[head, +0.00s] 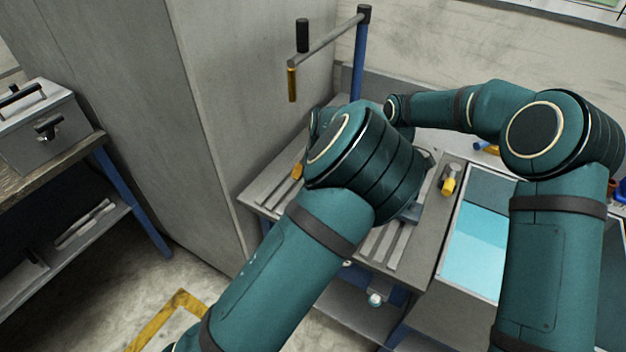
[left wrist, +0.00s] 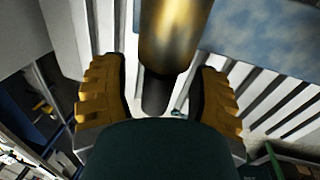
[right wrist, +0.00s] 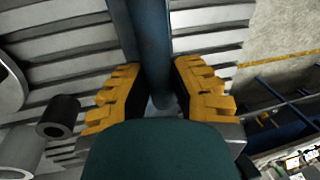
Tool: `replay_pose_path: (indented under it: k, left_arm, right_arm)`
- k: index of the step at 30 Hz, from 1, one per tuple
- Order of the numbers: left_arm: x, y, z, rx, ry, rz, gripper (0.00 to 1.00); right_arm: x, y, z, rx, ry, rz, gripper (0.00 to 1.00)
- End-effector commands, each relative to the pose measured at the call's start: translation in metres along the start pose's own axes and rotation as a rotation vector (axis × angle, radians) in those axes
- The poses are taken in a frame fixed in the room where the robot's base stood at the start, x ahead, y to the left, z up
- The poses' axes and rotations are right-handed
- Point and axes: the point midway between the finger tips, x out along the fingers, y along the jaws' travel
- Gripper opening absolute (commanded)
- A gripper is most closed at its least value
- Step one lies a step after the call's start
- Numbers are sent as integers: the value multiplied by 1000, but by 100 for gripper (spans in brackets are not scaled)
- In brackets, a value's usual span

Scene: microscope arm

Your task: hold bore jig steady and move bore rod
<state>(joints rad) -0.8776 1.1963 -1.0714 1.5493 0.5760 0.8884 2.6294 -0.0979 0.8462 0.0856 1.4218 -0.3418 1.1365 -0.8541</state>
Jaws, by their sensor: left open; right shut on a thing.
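In the left wrist view, my left gripper (left wrist: 160,98) is open, its yellow-padded fingers on either side of a brass cylinder (left wrist: 175,35). A dark round piece (left wrist: 156,95) shows below the cylinder, between the fingers; I cannot tell whether they touch it. In the right wrist view, my right gripper (right wrist: 154,98) is shut on a blue post (right wrist: 150,40) that runs up between its fingers. I cannot tell for sure which of these is the bore rod and which the bore jig. In the head view my arms hide both grippers.
A slatted bench (head: 384,250) lies under my arms. A blue stand (head: 359,60) with a crossbar carries a black grip and a brass piece. A pale blue tray (head: 470,255) lies right, beside a yellow-and-grey item (head: 448,183). A dark hollow cylinder (right wrist: 58,116) stands beside my right gripper.

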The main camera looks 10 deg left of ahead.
Motion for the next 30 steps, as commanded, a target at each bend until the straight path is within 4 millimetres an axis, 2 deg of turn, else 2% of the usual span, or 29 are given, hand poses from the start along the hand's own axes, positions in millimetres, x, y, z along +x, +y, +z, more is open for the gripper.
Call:
replay_pose_path:
  k: [4,7,15,21,30]
  left_arm:
    - [-7,0,0,1,-2,0,61]
    - [-20,0,1,0,-5,0,61]
    - [-75,-1,1,2,-5,-1,61]
    - [-106,0,1,2,-2,0,61]
    - [-120,0,0,-1,0,0,61]
  right_arm:
    - [0,0,0,-1,0,0,0]
    - [0,0,0,-1,0,0,0]
    - [-1,0,0,-1,0,0,0]
    - [-1,0,0,-1,0,1,0]
    - [-1,0,0,-1,1,1,0]
